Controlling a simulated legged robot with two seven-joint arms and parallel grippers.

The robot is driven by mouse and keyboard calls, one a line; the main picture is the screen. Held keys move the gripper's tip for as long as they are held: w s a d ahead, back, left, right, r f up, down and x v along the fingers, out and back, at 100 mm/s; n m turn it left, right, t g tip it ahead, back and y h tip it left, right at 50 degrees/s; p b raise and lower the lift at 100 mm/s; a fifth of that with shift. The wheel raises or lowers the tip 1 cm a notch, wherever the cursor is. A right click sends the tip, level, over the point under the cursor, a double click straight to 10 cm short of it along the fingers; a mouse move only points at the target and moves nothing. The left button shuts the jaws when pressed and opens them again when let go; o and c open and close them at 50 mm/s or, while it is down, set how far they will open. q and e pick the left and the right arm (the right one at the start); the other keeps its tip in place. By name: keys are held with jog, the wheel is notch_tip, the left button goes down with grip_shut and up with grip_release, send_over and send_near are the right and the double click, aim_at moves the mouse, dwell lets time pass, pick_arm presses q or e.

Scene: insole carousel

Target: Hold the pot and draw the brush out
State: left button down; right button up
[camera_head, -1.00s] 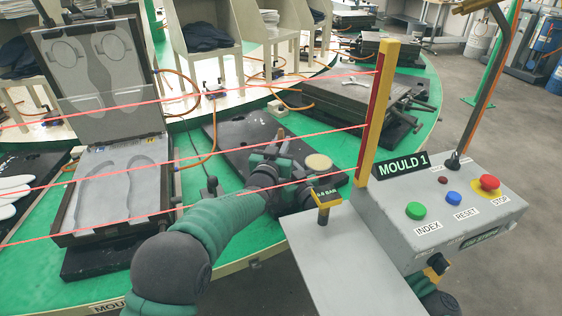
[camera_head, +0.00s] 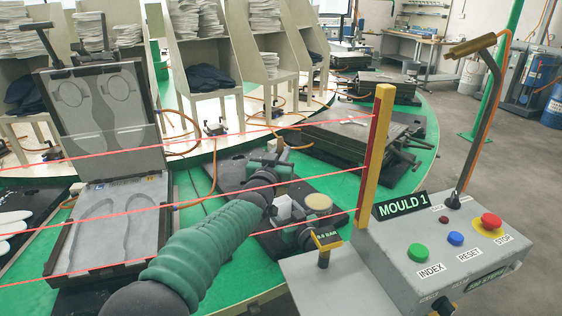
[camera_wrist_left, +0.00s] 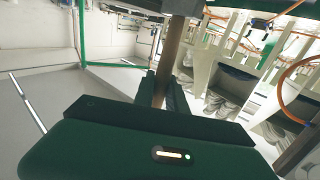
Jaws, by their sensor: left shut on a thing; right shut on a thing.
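In the head view my left gripper (camera_head: 270,165) is shut on the upright handle of the brush (camera_head: 281,146), above the pot. The left wrist view shows the brush's brown handle (camera_wrist_left: 170,58) between the dark fingers (camera_wrist_left: 163,92), with a pale metal band at the top edge of the picture. The pot (camera_head: 284,210) is a pale grey shape below my left gripper, partly hidden by it. My right gripper (camera_head: 297,234) is lower, shut on the pot by the dark plate; its fingers are hard to make out. I cannot see the bristles.
A cream round disc (camera_head: 318,202) lies on the dark plate, right of the pot. The open mould (camera_head: 112,215) stands at the left. A yellow post (camera_head: 375,155) with red beams and the control box (camera_head: 440,240) stand at the right.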

jog(key=o, duration=1.6)
jog(key=shift+c, duration=0.2)
